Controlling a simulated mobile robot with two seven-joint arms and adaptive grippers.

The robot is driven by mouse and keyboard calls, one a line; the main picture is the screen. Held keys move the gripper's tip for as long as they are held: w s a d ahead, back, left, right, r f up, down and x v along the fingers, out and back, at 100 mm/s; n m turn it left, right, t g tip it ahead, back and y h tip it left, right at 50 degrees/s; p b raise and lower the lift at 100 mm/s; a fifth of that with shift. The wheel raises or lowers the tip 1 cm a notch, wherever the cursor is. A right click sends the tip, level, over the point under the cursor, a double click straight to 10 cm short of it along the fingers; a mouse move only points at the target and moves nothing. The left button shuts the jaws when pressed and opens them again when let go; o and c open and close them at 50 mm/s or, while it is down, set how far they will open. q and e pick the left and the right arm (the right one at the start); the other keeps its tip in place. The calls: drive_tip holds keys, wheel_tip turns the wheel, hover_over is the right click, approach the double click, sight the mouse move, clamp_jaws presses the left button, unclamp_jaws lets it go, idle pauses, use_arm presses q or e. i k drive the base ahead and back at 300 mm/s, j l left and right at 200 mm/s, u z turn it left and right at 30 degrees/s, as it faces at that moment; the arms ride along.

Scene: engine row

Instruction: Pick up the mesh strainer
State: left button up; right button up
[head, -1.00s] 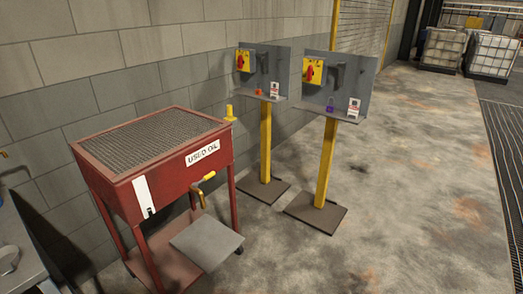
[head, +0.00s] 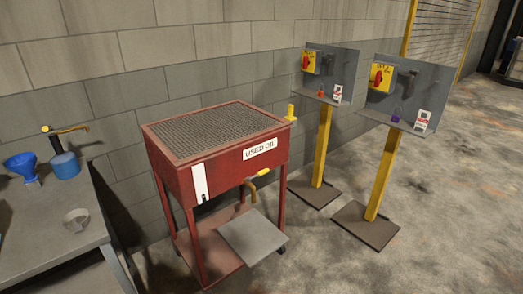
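A small round grey dish-like thing (head: 76,219) sits near the front right of the grey bench (head: 48,255) at the left of the head view. It looks like the mesh strainer, but it is too small to make out any mesh. It stands apart from the other things on the bench. Neither of my grippers is in view.
A blue funnel (head: 23,167) and a blue can (head: 65,165) with a yellow-handled spout stand behind it. A red used-oil cart (head: 222,178) with a mesh top and a grey shelf plate stands right of the bench. Two yellow-posted switch stands (head: 323,145) (head: 383,172) are farther right.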

sight(77, 219)
drive_tip(key=j+u, duration=0.35)
drive_tip(key=u, duration=0.15)
drive_tip(key=j+u, duration=0.6)
drive_tip(key=j, duration=0.35)
drive_tip(key=i+j+u, duration=0.15)
drive_tip(key=j, duration=0.35)
drive_tip(key=i+j, duration=0.1)
drive_tip(key=j, duration=0.95)
drive_tip(key=i+u, duration=0.05)
